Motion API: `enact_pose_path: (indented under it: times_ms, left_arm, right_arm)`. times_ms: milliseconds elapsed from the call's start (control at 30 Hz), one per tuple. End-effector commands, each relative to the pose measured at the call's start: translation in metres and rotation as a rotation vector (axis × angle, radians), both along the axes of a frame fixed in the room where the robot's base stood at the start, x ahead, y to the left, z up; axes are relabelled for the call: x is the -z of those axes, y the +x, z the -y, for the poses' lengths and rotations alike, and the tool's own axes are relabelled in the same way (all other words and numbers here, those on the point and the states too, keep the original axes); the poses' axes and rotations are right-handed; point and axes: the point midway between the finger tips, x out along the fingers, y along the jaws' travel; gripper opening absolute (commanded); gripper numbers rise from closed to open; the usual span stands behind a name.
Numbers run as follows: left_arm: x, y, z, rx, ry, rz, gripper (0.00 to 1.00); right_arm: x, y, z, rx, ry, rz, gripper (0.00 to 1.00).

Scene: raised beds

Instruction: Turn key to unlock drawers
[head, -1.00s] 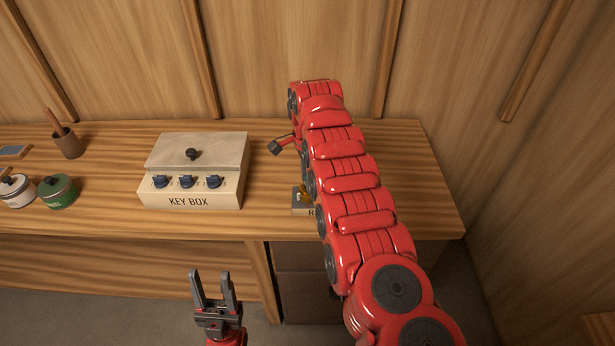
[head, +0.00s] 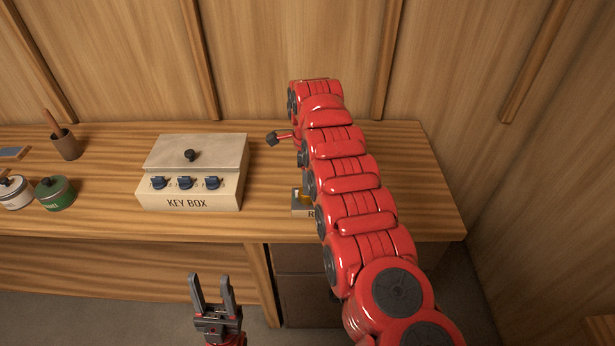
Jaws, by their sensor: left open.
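A grey block (head: 301,211) with a label starting with "R" sits near the bench's front edge, mostly hidden by my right arm. A small yellow piece shows on top of it; I cannot tell whether it is a key. Dark drawer fronts (head: 300,297) show under the bench, partly covered by my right arm. My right gripper (head: 272,139) pokes out left of its arm above the bench, behind the block; its dark tip is too small to judge. My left gripper (head: 211,284) is open and empty in front of the bench, below the key box.
A beige key box (head: 150,198) with a dark knob and blue switches stands left of the block. A green pot (head: 56,194), a white pot (head: 14,193) and a brown cup (head: 66,145) stand at the left. The bench's right end (head: 430,190) is clear.

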Motion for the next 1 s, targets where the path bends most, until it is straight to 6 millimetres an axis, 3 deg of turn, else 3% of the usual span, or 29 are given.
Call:
enact_pose_path:
  times_ms: [33,133,567,667,833,1000]
  left_arm:
    - [0.000,0.000,0.000,0.000,0.000,0.000,0.50]
    - [0.000,0.000,0.000,0.000,0.000,0.000,0.50]
    - [0.003,0.000,0.000,0.000,0.000,0.000,0.50]
    - [0.008,0.000,0.000,0.000,0.000,0.000,0.50]
    - [-0.003,0.000,0.000,0.000,0.000,0.000,0.50]
    - [-0.046,0.000,0.000,0.000,0.000,0.001,0.50]
  right_arm:
    - [0.000,0.000,0.000,0.000,0.000,0.000,0.57]
    - [0.000,0.000,0.000,-0.001,0.000,0.000,0.75]
    - [-0.009,0.001,0.000,-0.001,0.002,0.000,0.76]
    - [-0.026,0.001,0.001,0.001,0.001,-0.001,0.76]
    - [-0.060,0.002,0.002,0.001,0.000,0.002,0.76]
    - [-0.105,0.000,0.000,-0.001,-0.001,-0.001,0.76]
